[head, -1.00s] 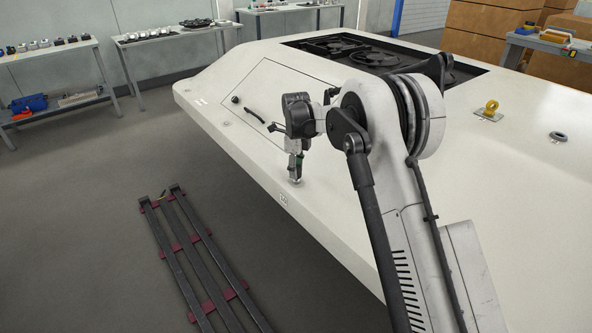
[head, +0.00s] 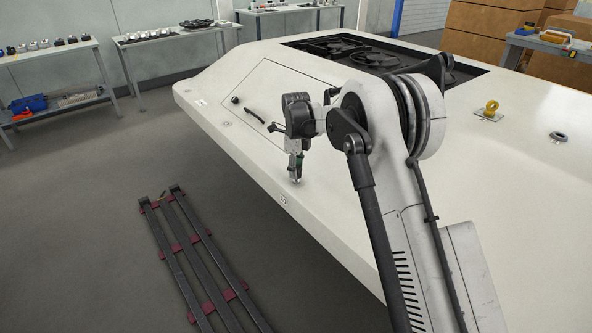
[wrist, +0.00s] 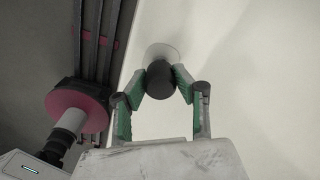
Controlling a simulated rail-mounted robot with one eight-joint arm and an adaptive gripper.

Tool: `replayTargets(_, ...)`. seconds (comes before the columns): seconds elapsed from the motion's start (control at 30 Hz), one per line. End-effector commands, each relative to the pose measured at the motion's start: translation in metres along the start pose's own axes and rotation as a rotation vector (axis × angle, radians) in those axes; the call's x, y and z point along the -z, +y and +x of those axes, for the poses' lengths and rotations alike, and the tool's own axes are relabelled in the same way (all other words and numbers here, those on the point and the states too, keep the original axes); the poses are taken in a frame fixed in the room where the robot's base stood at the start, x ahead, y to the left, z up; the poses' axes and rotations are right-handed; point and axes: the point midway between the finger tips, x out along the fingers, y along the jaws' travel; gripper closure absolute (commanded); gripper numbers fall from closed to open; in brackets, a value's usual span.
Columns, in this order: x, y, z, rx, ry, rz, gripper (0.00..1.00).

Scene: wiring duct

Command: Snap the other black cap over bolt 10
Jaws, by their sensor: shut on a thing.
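A black cap (wrist: 160,80) is between the green-padded fingertips of my gripper (wrist: 161,84) in the wrist view. The fingers touch it from both sides. Just past the cap is a pale round disc (wrist: 160,50) on the white surface, partly hidden by the cap. I cannot tell whether the cap is seated on the bolt. In the head view my gripper (head: 296,170) points down at the near edge of the large white housing (head: 235,137), just above a small label (head: 284,201). The cap is too small to make out there.
Dark rails with red cross-pieces (head: 195,250) lie on the floor left of the housing. A black handle-like strip (head: 255,116) and a dark round knob (head: 235,100) sit on the housing. A yellow eye bolt (head: 491,108) and a grey ring (head: 558,136) stand farther right.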

Motion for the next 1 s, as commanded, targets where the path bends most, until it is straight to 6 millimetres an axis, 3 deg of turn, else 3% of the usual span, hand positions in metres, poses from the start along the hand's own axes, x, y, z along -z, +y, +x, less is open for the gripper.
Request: replayTargets(1.0, 0.000, 0.000, 0.010, 0.000, 0.000, 0.000, 0.84)
